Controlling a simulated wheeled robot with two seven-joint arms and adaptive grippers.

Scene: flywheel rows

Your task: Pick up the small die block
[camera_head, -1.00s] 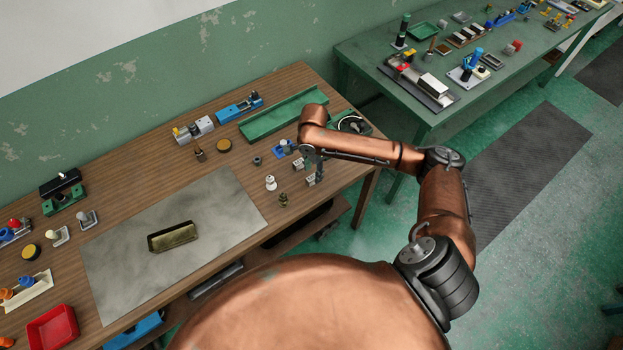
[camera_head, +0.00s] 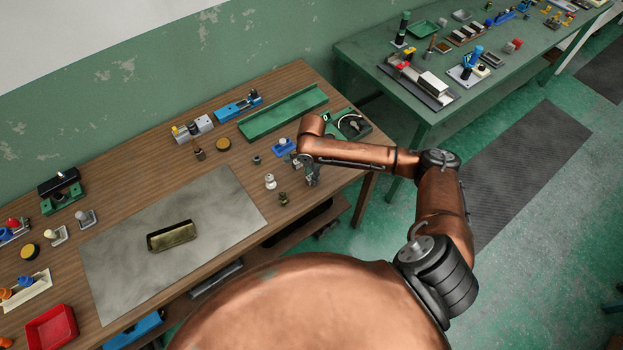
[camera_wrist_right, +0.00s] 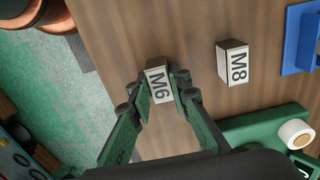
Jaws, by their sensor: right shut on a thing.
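In the right wrist view, a small light-grey die block marked M6 (camera_wrist_right: 158,82) sits between the fingertips of my right gripper (camera_wrist_right: 161,90), which is shut on it. A similar block marked M8 (camera_wrist_right: 233,62) stands apart on the wooden bench, to the right of it. In the head view my right gripper (camera_head: 312,177) is low at the bench's right end and mostly hides the M6 block. I cannot tell whether the M6 block still touches the bench. My left gripper is not in view.
Near the gripper are a blue holder (camera_head: 284,147), a white figure-like part (camera_head: 270,182) and a small brass part (camera_head: 283,199). A long green tray (camera_head: 283,114) lies behind. The grey mat (camera_head: 215,205) holds an olive tray (camera_head: 172,236) and has free room around it.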

